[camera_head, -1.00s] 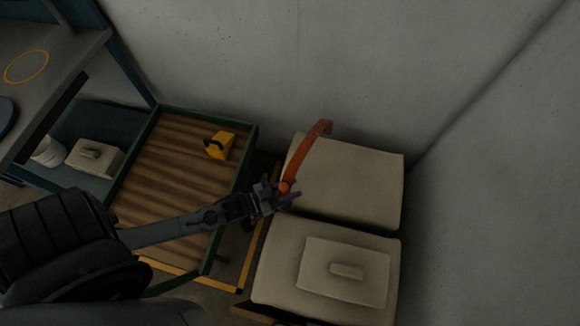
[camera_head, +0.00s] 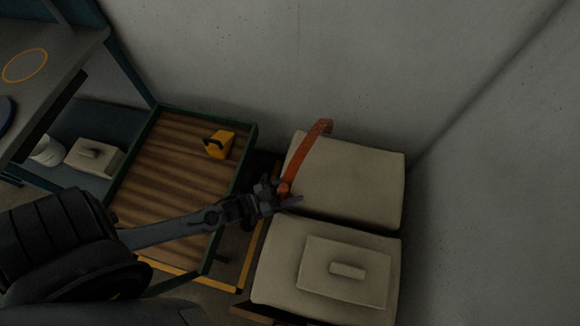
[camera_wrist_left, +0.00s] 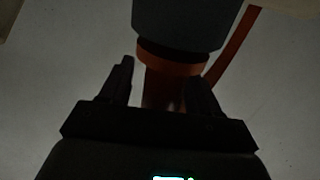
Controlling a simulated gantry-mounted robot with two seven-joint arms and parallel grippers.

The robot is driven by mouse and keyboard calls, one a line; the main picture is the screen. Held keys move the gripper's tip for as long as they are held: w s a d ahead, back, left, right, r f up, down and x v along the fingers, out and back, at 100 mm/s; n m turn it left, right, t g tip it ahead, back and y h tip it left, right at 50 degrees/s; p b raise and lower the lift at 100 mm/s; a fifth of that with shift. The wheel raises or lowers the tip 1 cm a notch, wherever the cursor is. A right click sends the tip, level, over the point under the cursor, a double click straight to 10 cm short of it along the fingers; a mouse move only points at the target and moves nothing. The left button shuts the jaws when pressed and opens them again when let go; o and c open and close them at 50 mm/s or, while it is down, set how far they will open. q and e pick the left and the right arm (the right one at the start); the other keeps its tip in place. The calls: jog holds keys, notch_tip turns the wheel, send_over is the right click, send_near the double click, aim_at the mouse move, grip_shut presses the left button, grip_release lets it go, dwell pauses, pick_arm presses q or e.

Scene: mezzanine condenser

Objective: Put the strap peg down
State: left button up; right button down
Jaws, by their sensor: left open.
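The strap peg, which I take to be the orange piece with a long curved band (camera_head: 306,156), stands out over the far pale padded block at my left gripper's tip. My left gripper (camera_head: 289,194) is open, with its fingers at the lower end of the orange piece. In the left wrist view, the open fingers (camera_wrist_left: 158,78) sit on either side of an orange stem below an orange collar and a dark grey cylinder (camera_wrist_left: 180,22). The orange band (camera_wrist_left: 236,42) rises at the right there. Contact with the fingers cannot be told. My right gripper is not in view.
Two pale padded blocks lie at the right, a far one (camera_head: 365,178) and a near one (camera_head: 277,272) bearing a flat handled lid (camera_head: 375,275). A green-rimmed slatted tray (camera_head: 160,170) holds a yellow block (camera_head: 221,147). Concrete walls close the back and right.

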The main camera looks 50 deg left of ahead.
pick_arm(q)
jog(key=p+v, duration=0.2)
jog(key=v, duration=0.5)
jog(key=shift+s, duration=0.25)
jog(key=shift+a+r, duration=0.1)
jog(key=shift+r, duration=0.05)
